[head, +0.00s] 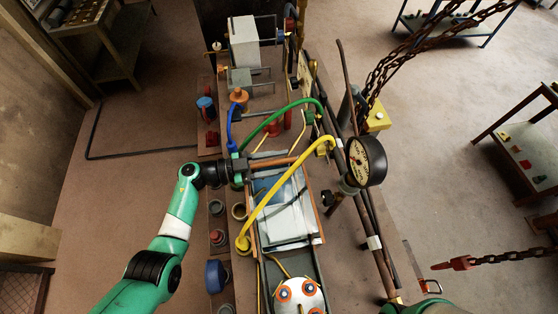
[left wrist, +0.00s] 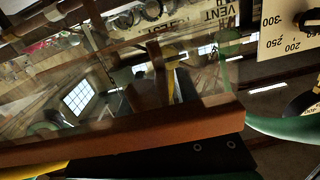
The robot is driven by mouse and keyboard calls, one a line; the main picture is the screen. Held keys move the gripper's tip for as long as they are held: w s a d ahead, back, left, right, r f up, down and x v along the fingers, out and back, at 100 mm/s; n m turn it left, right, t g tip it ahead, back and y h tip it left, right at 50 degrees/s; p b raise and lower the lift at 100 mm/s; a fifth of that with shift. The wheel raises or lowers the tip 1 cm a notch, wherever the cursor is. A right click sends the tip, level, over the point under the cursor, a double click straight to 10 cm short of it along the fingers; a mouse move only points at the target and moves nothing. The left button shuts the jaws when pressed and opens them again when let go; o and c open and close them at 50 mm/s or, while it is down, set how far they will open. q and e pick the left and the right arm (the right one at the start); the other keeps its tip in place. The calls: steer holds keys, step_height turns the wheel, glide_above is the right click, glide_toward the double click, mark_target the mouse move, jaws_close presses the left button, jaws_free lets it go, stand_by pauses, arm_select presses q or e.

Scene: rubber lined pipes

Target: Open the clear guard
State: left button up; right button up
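The clear guard (head: 284,200) is a see-through, reflective pane with brown edging, lying over a grey tray in the middle of the bench. Its brown far bar (head: 273,163) runs from beside my left gripper to the right. In the left wrist view the pane (left wrist: 140,85) fills much of the picture, with a brown bar (left wrist: 130,138) below it. My left gripper (head: 240,167) is at the bar's left end; a black part of it shows under the bar. I cannot tell whether it grips the bar. My right gripper is out of view.
A yellow hose (head: 290,186) arches over the guard, and blue and green hoses (head: 283,116) lie beyond it. A round gauge (head: 366,162) stands close on the right. Rusty chains (head: 405,50) hang at the right. Open floor lies left of the bench.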

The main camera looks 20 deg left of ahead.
arm_select(q)
steer(key=shift+s+a, duration=0.25)
steer(key=shift+a, duration=0.25)
steer(key=v, duration=1)
steer(key=shift+a+p, duration=0.2)
steer(key=shift+p, duration=0.15)
steer(key=shift+s, duration=0.15)
